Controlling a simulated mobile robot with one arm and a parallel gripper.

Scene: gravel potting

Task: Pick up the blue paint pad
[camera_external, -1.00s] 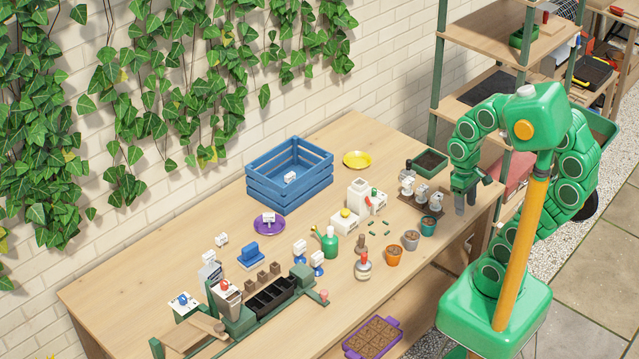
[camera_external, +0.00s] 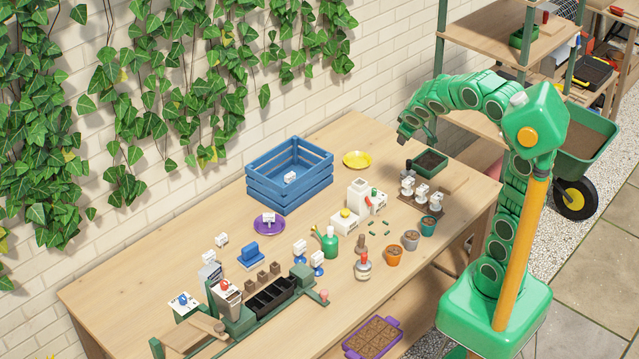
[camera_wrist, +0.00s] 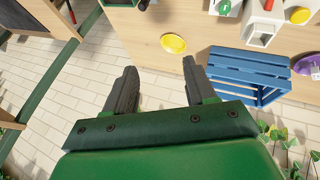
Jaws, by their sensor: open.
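The blue paint pad (camera_external: 251,257) appears to be the small blue block with a raised grip, lying on the wooden table left of the middle in the external view. I do not make it out in the wrist view. My gripper (camera_external: 404,135) is raised above the far right part of the table, well to the right of the pad. In the wrist view my gripper (camera_wrist: 160,68) is open, with nothing between its two dark fingers.
A blue slatted crate (camera_external: 290,178) stands at the table's back, with a yellow plate (camera_external: 357,159) to its right. A purple plate (camera_external: 269,226) lies behind the pad. Black trays (camera_external: 270,297), bottles and pots crowd the front. A white brick wall runs behind.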

